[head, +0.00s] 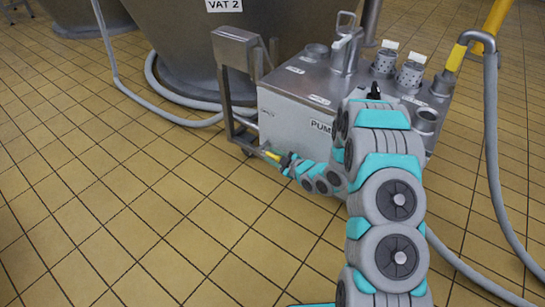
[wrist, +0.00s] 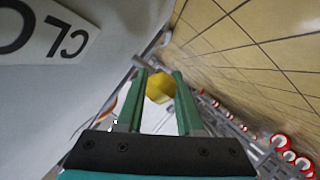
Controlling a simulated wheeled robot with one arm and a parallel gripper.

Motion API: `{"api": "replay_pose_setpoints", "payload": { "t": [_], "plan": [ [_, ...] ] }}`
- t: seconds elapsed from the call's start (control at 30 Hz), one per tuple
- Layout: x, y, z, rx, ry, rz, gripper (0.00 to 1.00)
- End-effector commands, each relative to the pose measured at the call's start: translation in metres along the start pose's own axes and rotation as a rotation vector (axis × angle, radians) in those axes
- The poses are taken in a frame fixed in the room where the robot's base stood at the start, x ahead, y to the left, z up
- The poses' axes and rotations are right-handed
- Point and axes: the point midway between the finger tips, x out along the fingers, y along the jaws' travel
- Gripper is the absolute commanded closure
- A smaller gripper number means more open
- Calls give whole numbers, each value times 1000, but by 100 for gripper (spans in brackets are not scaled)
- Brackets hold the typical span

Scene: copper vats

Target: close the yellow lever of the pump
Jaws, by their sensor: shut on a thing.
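The pump (head: 290,112) is a grey metal box marked "PUM", the rest of the word hidden behind my arm. Its yellow lever (head: 272,155) shows as a short yellow piece low at the pump's front left. My gripper (head: 284,160) reaches in low from the right and is shut on the lever. In the wrist view, the two green fingers of my gripper (wrist: 159,76) stand on either side of the yellow lever (wrist: 157,88). The fingers hide part of the lever. A white label (wrist: 45,35) reading "CLO", cut off by the frame edge, is on the pump's grey wall.
A large vat marked "VAT 2" (head: 200,45) stands behind the pump. A grey hose (head: 125,88) runs on the floor at left, another (head: 490,150) hangs at right. The tiled floor (head: 130,220) at front left is clear.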

Motion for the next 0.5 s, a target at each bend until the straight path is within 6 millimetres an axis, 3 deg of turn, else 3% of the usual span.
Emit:
{"api": "replay_pose_setpoints", "payload": {
  "t": [0.27,0.3,0.43,0.5],
  "plan": [
    [0,0,4,3,-6,2,100],
    [0,0,4,3,-6,2,63],
    [0,0,3,2,-5,2,49],
    [0,0,3,2,-4,1,49]
  ]
}}
